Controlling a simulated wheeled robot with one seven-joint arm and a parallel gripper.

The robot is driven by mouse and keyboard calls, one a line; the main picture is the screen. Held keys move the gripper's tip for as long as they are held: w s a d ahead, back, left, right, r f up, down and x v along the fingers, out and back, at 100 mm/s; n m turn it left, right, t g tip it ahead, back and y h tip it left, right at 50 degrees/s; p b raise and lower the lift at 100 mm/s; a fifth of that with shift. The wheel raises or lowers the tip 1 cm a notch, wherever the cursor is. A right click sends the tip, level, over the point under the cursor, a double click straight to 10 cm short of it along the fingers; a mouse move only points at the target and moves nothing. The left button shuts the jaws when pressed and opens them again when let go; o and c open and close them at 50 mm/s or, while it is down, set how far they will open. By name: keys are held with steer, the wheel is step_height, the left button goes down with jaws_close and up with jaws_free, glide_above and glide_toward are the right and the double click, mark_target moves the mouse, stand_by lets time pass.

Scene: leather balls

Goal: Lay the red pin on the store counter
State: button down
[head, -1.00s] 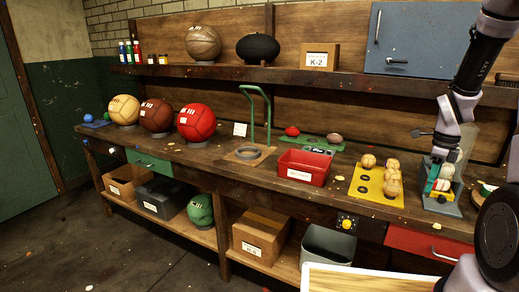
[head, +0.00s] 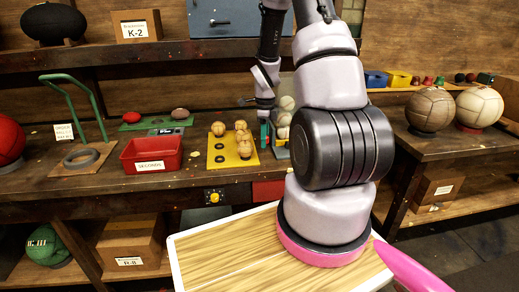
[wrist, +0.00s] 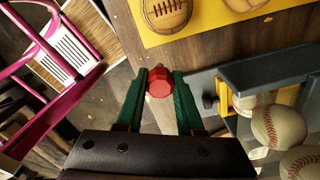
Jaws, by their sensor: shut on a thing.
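My gripper (wrist: 158,90) has green fingers shut on the red pin (wrist: 159,82). The pin's faceted red end shows between the fingertips; the rest of it is hidden. In the head view my gripper (head: 265,132) hangs at the front of the long wooden counter (head: 55,190), between the yellow board and the grey ball holder, and the pin cannot be made out. A second wooden counter (head: 425,147) stands at the right. I cannot tell from the pictures which one is the store counter.
The grey holder with baseballs (wrist: 278,126) is right of my gripper. The yellow board with leather balls (head: 222,165) is to the left, then a red bin (head: 152,167). The right counter carries two large balls (head: 432,108), with bare wood in front of them.

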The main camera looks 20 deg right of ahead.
mark_target(265, 150)
steer(key=shift+f, duration=2.35)
steer(key=shift+f, duration=0.1)
steer(key=c, duration=0.5)
jaws_free()
steer(key=shift+c, duration=0.2)
